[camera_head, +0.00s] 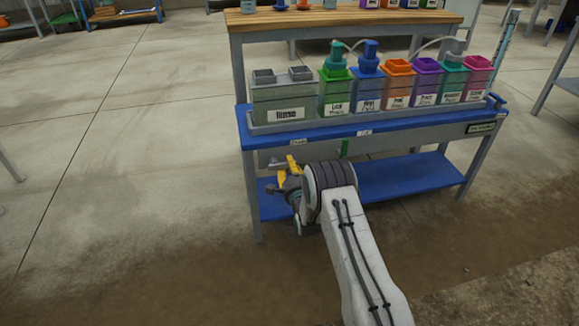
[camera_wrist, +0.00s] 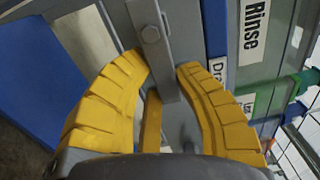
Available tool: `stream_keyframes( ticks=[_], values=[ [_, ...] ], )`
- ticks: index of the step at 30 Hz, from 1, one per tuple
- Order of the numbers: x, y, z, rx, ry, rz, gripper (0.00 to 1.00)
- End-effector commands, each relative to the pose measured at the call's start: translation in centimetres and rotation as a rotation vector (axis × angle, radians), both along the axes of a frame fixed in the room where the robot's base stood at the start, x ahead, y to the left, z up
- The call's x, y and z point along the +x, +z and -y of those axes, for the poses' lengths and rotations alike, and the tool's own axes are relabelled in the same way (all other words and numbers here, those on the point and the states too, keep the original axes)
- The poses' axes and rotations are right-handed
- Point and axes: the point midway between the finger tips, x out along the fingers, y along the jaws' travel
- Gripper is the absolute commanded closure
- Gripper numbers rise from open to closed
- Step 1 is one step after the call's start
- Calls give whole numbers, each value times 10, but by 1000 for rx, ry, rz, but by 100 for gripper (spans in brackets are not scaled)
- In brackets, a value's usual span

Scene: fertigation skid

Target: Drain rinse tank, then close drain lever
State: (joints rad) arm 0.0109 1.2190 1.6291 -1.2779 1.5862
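The rinse tank (camera_head: 284,100) is a grey-green box labelled "Rinse" at the left end of the blue bench shelf. Its side and label show at the upper right of the wrist view (camera_wrist: 250,45). The drain lever (camera_wrist: 160,60) is a flat grey bar with a bolt at its upper end, in front of the bench's grey side. My gripper (camera_wrist: 162,70) has one yellow finger on each side of this bar, with the tips close against it. In the head view my gripper (camera_head: 287,172) is below the left front of the bench. The water level is not visible.
Several coloured containers (camera_head: 397,85) stand right of the rinse tank in a grey tray. The blue upper shelf edge (camera_head: 400,126) and lower blue shelf (camera_head: 410,175) are close to my arm. The concrete floor (camera_head: 130,170) left of the bench is clear.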

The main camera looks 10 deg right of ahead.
Motion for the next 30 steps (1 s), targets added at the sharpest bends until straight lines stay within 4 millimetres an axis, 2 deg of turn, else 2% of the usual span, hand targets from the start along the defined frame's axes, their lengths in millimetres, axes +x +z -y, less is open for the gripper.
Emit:
stream_keyframes(
  ticks=[1, 9, 20, 26, 30],
  values=[
    [0, 0, -3, 1, 4, 0, 68],
    [0, 0, -1, 0, 2, 0, 44],
    [-3, 0, 0, 0, 1, 0, 44],
    [-20, -1, -1, 0, 1, -3, 44],
    [-40, -1, -1, 0, 1, -4, 44]
  ],
)
